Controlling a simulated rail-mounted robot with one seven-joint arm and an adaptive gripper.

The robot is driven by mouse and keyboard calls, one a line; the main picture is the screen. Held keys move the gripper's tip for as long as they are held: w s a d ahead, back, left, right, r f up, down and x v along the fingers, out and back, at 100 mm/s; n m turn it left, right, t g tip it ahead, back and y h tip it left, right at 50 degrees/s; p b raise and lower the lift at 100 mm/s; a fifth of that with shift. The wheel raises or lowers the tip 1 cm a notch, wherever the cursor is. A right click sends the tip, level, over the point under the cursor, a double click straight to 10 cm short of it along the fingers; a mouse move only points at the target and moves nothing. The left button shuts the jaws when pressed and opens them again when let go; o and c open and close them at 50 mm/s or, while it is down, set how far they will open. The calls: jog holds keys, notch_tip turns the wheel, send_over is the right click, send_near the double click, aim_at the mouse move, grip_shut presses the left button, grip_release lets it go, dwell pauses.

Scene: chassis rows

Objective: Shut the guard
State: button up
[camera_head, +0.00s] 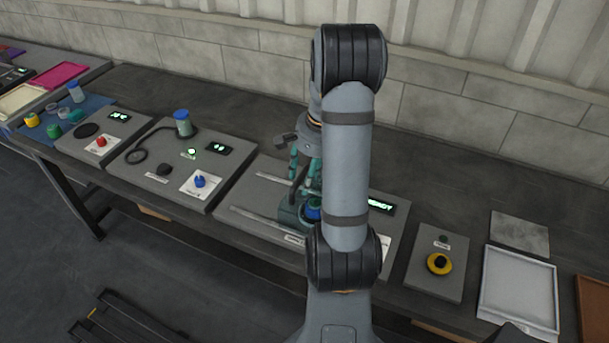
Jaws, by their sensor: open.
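A station panel (240,190) with two pale parallel rails (268,222) lies in the middle of the bench. A dark teal block-like part (292,214), likely the guard, sits between or over the rails, with something blue (313,209) at its right. My arm covers much of this station, so whether the guard stands open or shut cannot be told. My gripper (304,180) points down just above the teal part, partly behind my arm link. Its fingers look apart. Contact with the guard cannot be made out. A green lit display (381,206) shows right of my arm.
Left is a panel with a blue knob (200,181) and a blue-capped jar (183,122). Right are a panel with a yellow-and-black button (439,263) and a white tray (519,290). A wall runs behind. The bench strip behind the panels is clear.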

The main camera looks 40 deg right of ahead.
jog(key=shift+w+r, duration=0.1)
jog(key=shift+r, duration=0.3)
notch_tip(320, 180, up, 11)
jog(key=s, duration=0.2)
jog(key=shift+d, duration=0.45)
jog(key=shift+s+f, duration=0.1)
send_over(312, 195)
jog(key=w, duration=0.2)
jog(key=f, duration=1.1)
jog(key=shift+w+a+f, duration=0.1)
jog(key=shift+a+f, duration=0.25)
jog(key=shift+a, duration=0.05)
jog(key=shift+w+r, duration=0.1)
jog(key=shift+w, duration=0.15)
jog(key=shift+w+a, duration=0.1)
